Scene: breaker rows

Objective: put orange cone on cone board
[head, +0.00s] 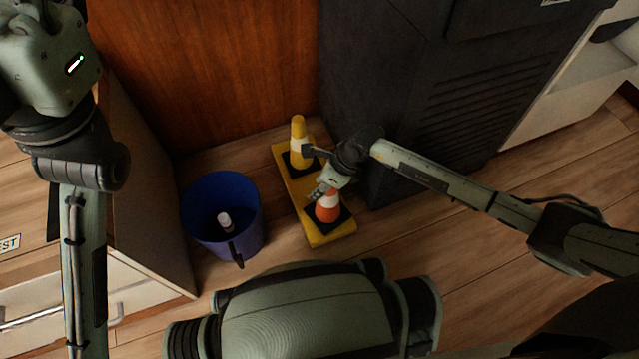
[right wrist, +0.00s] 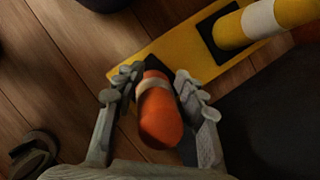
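The orange cone (head: 327,208), with a white band, stands on a black square at the near end of the yellow cone board (head: 318,240). In the right wrist view the cone (right wrist: 160,122) is between the two fingers of my right gripper (right wrist: 156,88). The fingers look spread, one on each side of it; whether they touch it is hard to tell. In the head view my right gripper (head: 322,190) is at the cone's upper part. My left arm is at the left edge; its fingers are not in view.
A yellow cone (head: 298,142) with a white band stands at the board's far end. A blue bin (head: 205,235) with a small pale item inside is left of the board. A dark cabinet (head: 400,90) stands close behind on the right. Drawers are at far left.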

